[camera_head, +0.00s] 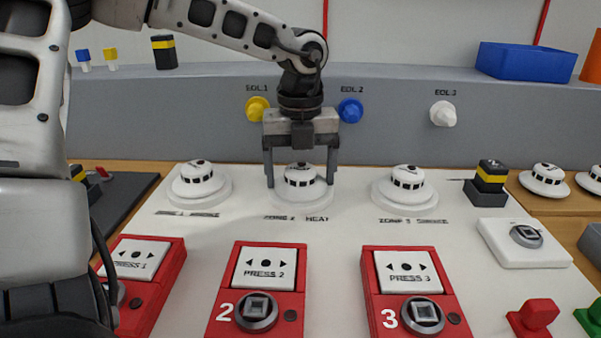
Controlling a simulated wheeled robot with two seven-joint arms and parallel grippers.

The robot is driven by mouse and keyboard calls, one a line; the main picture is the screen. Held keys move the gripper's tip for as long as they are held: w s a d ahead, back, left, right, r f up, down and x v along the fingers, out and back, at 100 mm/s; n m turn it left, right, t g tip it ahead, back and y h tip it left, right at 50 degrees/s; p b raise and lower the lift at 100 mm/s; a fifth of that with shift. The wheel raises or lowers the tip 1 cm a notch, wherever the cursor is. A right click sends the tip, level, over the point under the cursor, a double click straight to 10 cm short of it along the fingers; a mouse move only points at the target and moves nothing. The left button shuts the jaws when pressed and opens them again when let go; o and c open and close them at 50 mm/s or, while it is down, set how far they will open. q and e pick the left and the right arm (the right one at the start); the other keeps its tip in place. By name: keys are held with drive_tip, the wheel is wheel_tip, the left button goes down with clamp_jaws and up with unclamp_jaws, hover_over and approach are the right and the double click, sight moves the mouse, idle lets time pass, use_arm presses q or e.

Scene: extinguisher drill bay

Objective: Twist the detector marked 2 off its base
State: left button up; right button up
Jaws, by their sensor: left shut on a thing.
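The zone 2 heat detector (302,176) is a round white unit with dark slots, seated on its white base (300,199) on the sloped white panel. It is the middle one of three detectors in a row. My left gripper (301,170) points down over it, with one finger on each side, shut on the detector. The label below reads "ZONE 2 HEAT". The zone 1 detector (198,179) stands to the left and the zone 3 detector (407,183) to the right. My right gripper is not in view.
Red call points PRESS 1 (139,262), PRESS 2 (265,268) and PRESS 3 (407,267) lie in front. Behind are a yellow knob (257,109), a blue knob (350,110) and a white knob (443,113). A black-yellow block (489,178) stands right. A blue bin (533,61) sits on the ledge.

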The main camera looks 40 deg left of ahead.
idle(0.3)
use_arm(q)
drive_tip(key=shift+n+b, duration=0.6)
drive_tip(key=shift+n, duration=0.4)
drive_tip(key=shift+r, duration=0.25)
drive_tip(key=shift+r+p, duration=1.65)
drive_tip(key=shift+r, duration=1.1)
